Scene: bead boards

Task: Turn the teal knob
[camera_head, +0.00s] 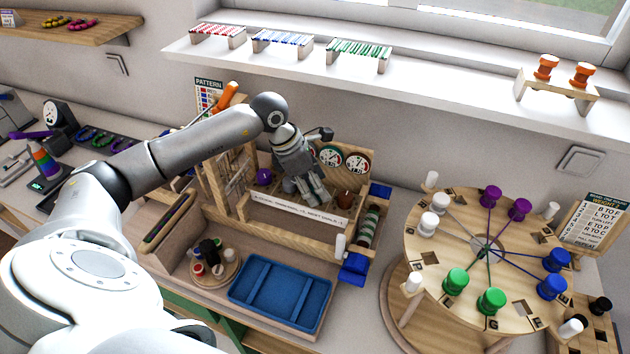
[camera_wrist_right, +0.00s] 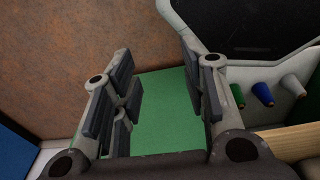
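I cannot make out the teal knob in the head view. A purple knob (camera_head: 264,176) and a brown knob (camera_head: 344,196) show on the wooden bead station, on either side of my left gripper (camera_head: 315,196). The left gripper points down at the station, in front of the dials (camera_head: 330,156), and covers the space between these two knobs. Whether its fingers are shut or touch a knob is unclear. My right gripper (camera_wrist_right: 158,105) shows only in the right wrist view. Its fingers are apart with nothing between them, and a green surface (camera_wrist_right: 165,110) lies beyond.
A blue tray (camera_head: 280,291) and a round holder with small spools (camera_head: 213,268) sit in front. A wooden wheel with coloured spools (camera_head: 470,205) stands at the right. A shelf (camera_head: 420,85) runs above. Coloured pegs (camera_wrist_right: 262,93) show near my right gripper.

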